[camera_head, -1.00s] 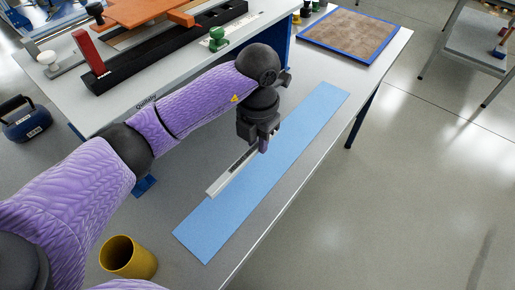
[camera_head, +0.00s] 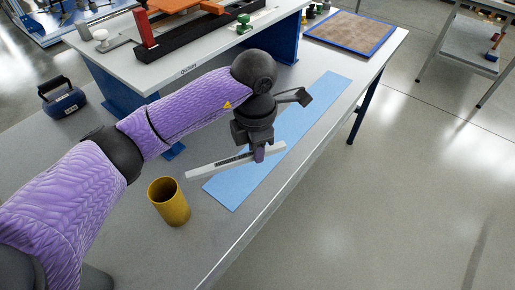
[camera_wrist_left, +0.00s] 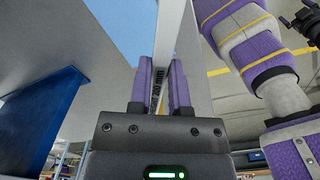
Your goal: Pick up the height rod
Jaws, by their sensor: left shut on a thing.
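The height rod is a thin pale bar with dark marks. It shows in the head view (camera_head: 207,170) and between the fingers in the left wrist view (camera_wrist_left: 169,30). My left gripper (camera_head: 259,154) is shut on the rod nearer its right end. The fingers (camera_wrist_left: 164,88) press on both sides of it in the wrist view. The rod looks held above the bench, crossing over the blue strip (camera_head: 232,187), but its exact height is hard to tell. My right gripper does not show in the head view.
A yellow cup (camera_head: 168,203) stands on the grey bench just left of the rod's end. A raised white bench (camera_head: 185,65) with a black fixture is behind my arm. A brown board with a blue frame (camera_head: 352,33) lies at the back right. A dark blue weight (camera_head: 62,98) is at left.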

